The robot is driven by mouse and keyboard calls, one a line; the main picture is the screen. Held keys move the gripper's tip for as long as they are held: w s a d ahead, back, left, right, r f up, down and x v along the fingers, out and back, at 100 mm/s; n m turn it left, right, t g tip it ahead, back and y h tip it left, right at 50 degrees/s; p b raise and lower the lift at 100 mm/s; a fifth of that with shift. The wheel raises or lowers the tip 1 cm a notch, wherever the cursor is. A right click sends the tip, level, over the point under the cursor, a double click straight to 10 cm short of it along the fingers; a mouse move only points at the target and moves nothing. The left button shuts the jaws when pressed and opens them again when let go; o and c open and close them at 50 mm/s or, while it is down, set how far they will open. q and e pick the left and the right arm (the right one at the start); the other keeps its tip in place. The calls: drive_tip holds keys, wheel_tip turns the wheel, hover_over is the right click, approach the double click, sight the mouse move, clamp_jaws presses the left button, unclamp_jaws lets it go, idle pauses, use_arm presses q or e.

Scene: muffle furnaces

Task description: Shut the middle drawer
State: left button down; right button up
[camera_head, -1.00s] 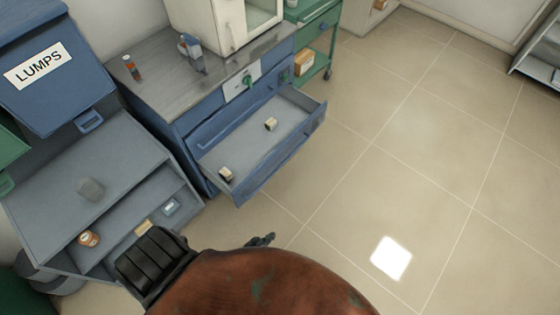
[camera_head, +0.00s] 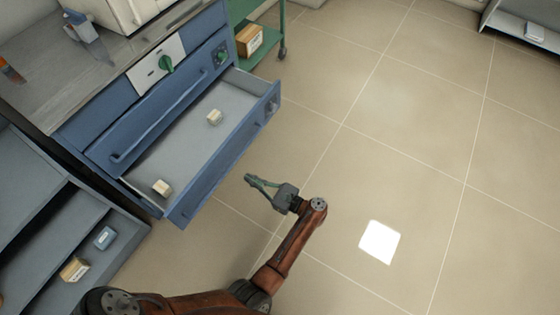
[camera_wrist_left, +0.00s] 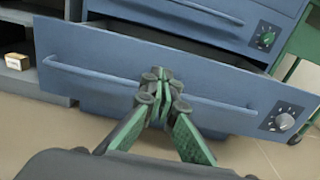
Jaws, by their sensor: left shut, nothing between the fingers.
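The blue cabinet's open drawer (camera_head: 224,158) is pulled well out, with its grey inside and two small blocks showing in the head view. Its blue front fills much of the left wrist view (camera_wrist_left: 90,50), with a long bar handle (camera_wrist_left: 85,74) and a grey dial (camera_wrist_left: 285,121). My left gripper (camera_head: 250,179) is shut and empty, in front of the drawer front and pointing at it. In the left wrist view its fingertips (camera_wrist_left: 161,76) overlap the front near the handle's middle; I cannot tell whether they touch. My right gripper is not in view.
Above the open drawer is a shut blue front (camera_head: 150,125) with a handle and a green knob at its right. A grey shelf unit (camera_head: 50,215) stands left, a green cart (camera_head: 275,25) behind right.

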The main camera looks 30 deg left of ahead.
use_arm(q)
drive_tip(key=b, duration=0.2)
approach(215, 158)
drive_tip(key=a, duration=0.5)
drive_tip(key=shift+w+a+f, duration=0.15)
drive_tip(key=shift+a+f, duration=0.05)
drive_tip(key=shift+a, duration=0.75)
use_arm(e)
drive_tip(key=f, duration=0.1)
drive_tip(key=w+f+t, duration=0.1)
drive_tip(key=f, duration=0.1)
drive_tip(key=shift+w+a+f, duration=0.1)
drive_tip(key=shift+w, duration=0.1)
use_arm(q)
drive_tip(key=shift+r, duration=0.1)
